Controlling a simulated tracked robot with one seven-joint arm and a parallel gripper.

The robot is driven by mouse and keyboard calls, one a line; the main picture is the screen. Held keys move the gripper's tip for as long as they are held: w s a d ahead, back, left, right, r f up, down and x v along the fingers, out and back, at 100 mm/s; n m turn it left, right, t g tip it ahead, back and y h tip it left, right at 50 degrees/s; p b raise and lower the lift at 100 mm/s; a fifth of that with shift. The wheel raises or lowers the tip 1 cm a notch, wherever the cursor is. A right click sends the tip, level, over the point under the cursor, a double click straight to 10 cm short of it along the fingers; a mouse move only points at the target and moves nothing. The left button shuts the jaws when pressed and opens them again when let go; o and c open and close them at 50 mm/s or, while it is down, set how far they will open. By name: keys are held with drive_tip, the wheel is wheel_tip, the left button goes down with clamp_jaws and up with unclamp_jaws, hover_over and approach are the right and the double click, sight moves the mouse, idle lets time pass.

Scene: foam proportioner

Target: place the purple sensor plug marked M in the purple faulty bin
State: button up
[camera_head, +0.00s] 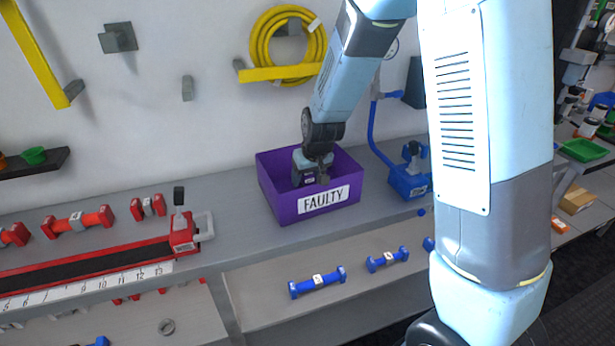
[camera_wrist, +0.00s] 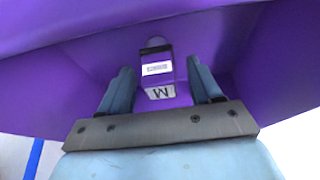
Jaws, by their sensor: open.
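The purple faulty bin (camera_head: 285,207) stands on the grey bench with a white FAULTY label on its front; its purple inside fills the wrist view (camera_wrist: 60,75). My gripper (camera_head: 318,180) reaches down into the bin. In the wrist view my gripper (camera_wrist: 160,88) is open, with one finger on each side. The purple sensor plug (camera_wrist: 157,66), with a dark top, a white label and a white tag marked M, lies inside the bin beyond and between the fingers. A gap shows between it and each finger. In the head view I cannot make out the plug.
A blue device (camera_head: 410,182) with a blue hose stands right of the bin. A red rail fixture (camera_head: 183,235) lies to the left. Blue dumbbell-shaped parts (camera_head: 317,282) lie on the lower shelf. A yellow hose coil (camera_head: 288,45) hangs on the wall above.

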drive_tip(key=v, duration=1.2)
drive_tip(key=s+d+r+m, duration=0.2)
drive_tip(key=s+d+r, duration=0.7)
drive_tip(key=d+r, duration=0.15)
drive_tip(key=s+d+r+m, duration=0.1)
drive_tip(key=s+d, duration=0.2)
drive_tip(key=s, duration=0.4)
drive_tip(key=s+d+r+m+t+h, duration=0.1)
drive_tip(key=s+d+r, duration=0.1)
drive_tip(key=s+d, duration=0.2)
drive_tip(key=s, duration=0.2)
drive_tip(key=shift+s+r+h, duration=0.25)
drive_tip(key=shift+s+h, duration=0.05)
drive_tip(key=shift+s, duration=0.1)
